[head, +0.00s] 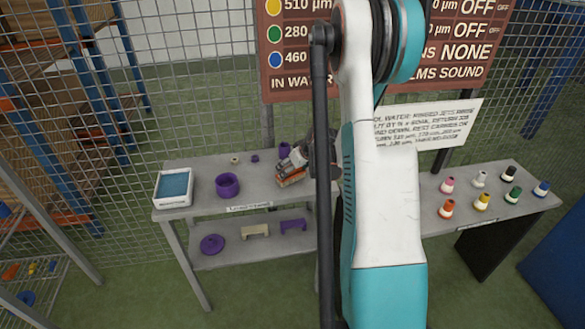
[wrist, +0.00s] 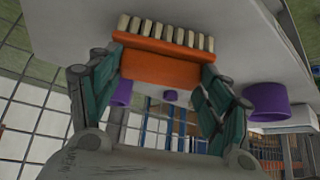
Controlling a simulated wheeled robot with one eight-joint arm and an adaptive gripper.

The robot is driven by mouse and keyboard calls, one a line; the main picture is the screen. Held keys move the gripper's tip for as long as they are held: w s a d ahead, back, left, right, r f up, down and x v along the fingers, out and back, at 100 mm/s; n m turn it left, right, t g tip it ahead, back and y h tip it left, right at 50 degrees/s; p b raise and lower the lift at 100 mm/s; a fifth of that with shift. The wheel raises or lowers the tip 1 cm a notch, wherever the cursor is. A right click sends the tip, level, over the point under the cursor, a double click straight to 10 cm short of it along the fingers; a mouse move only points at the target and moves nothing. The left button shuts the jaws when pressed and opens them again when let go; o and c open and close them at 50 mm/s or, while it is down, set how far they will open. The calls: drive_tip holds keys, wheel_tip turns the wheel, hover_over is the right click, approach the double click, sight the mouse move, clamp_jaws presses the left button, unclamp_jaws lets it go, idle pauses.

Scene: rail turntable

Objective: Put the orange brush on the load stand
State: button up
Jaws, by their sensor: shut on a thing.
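My gripper (wrist: 160,75) is shut on the orange brush (wrist: 160,68), with a finger at each end of its block. The brush's pale bristles (wrist: 165,32) point away from my gripper toward the grey top. In the head view my gripper (head: 297,164) and the brush (head: 290,180) are over the right part of the left table's top. I cannot tell whether the bristles touch it. This table (head: 214,167) has a front label too small to read surely, so I cannot confirm it is the load stand. My arm hides its right end.
A white tray with a blue pad (head: 174,188) and a purple ring (head: 228,185) stand to the left. Small purple parts lie behind. A lower shelf (head: 265,247) holds purple and beige pieces. The right table (head: 500,205) bears several coloured nozzles. A mesh fence stands behind.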

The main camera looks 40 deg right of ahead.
drive_tip(key=o, duration=1.4)
drive_tip(key=shift+f, duration=0.1)
drive_tip(key=shift+r, duration=0.25)
drive_tip(key=p+v, duration=0.3)
drive_tip(key=v, duration=0.8)
drive_tip(key=shift+s+r+p, duration=0.25)
drive_tip(key=shift+r+p, duration=0.05)
